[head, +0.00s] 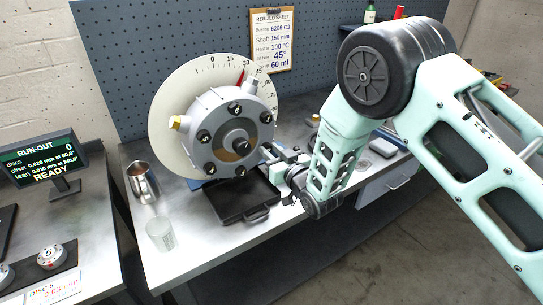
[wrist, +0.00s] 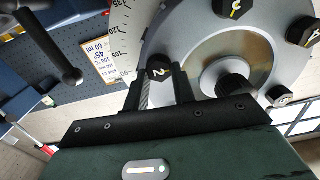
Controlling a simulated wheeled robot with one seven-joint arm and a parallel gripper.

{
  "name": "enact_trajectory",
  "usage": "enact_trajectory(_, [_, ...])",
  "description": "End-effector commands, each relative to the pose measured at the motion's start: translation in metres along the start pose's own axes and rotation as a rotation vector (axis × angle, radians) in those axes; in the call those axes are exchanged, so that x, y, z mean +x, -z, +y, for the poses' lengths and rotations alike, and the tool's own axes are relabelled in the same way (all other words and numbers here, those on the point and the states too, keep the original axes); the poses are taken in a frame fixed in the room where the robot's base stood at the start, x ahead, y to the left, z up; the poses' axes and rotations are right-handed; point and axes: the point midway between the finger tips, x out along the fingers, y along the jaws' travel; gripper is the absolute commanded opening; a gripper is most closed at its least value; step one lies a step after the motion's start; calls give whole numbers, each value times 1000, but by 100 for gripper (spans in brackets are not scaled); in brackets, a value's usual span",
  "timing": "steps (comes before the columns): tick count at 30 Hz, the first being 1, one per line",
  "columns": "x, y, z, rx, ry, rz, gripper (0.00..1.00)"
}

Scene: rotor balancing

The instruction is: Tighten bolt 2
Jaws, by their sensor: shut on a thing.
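The round grey rotor housing (head: 224,112) stands on the bench in front of a white dial with a degree scale. Several dark numbered bolts ring its face. Bolt 2 (wrist: 159,69), a black head with a yellow 2, sits at the rotor's rim in the wrist view. My gripper (wrist: 160,84) reaches it from below, one finger on each side, and is shut on it. The fingers hide the bolt's lower sides. In the head view my gripper (head: 273,154) is at the rotor's right lower edge, and bolt 2 is hard to make out there.
A black tray (head: 226,213) lies below the rotor. A metal jug (head: 144,181) and a clear glass (head: 160,235) stand to its left. A run-out screen (head: 38,160) reading READY is on the left bench. A clipboard sheet (head: 271,42) hangs on the pegboard.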

Motion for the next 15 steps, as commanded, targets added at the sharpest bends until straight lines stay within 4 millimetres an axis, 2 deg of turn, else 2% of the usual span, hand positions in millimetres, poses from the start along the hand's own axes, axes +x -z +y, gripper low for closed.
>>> enact_trajectory(15, [0, -6, 4, 470, -2, 3, 3])
